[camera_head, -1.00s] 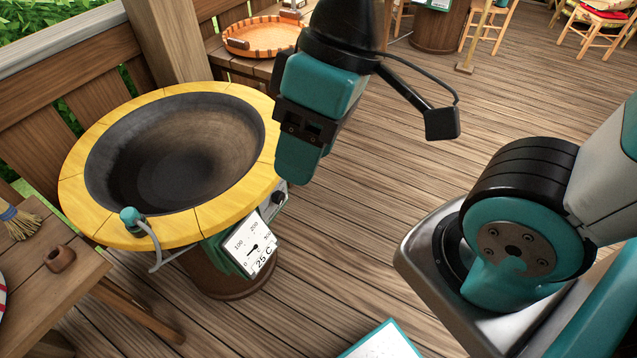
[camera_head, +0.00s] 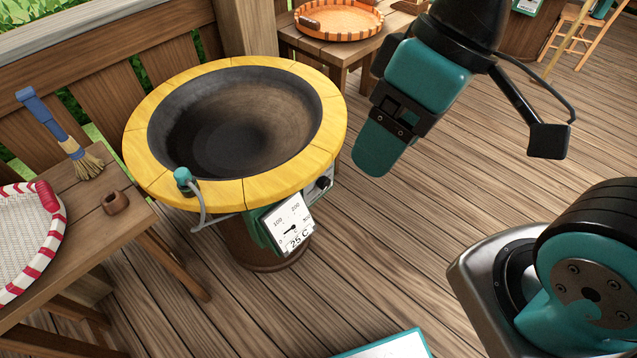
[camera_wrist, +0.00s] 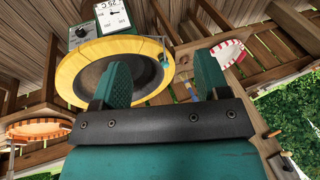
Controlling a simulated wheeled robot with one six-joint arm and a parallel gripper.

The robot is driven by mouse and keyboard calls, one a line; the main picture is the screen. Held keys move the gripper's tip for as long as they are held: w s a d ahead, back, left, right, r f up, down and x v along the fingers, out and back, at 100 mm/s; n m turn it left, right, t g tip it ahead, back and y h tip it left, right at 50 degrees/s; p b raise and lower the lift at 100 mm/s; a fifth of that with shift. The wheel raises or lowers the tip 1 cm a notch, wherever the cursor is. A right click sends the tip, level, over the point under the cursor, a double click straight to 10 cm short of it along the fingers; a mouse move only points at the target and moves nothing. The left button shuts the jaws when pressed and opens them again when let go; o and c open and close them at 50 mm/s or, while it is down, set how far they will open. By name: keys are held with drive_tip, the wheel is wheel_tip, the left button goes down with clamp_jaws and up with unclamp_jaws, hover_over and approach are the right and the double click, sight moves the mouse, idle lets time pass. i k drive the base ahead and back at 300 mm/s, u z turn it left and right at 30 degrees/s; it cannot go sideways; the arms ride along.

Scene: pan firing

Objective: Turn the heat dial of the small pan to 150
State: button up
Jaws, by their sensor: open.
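The small pan (camera_head: 235,187) is a dark bowl with a yellow rim on a round brown base. A white gauge panel (camera_head: 289,222) on its front reads 25 C. The black heat dial (camera_head: 322,183) sits on the green-grey box under the rim, right of the gauge. In the wrist view the dial (camera_wrist: 82,31) shows at the upper left, beside the gauge (camera_wrist: 113,16). My gripper (camera_head: 372,150) is to the right of the pan, apart from the dial and empty. The wrist view shows its two teal fingers (camera_wrist: 164,85) spread apart, with the pan rim beyond them.
An orange tray (camera_head: 340,20) lies on a table behind.

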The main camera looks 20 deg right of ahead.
sight(324, 182)
drive_tip(key=k, duration=1.2)
drive_tip(key=z, duration=0.9)
drive_tip(key=i, duration=1.35)
drive_tip(key=u, duration=0.75)
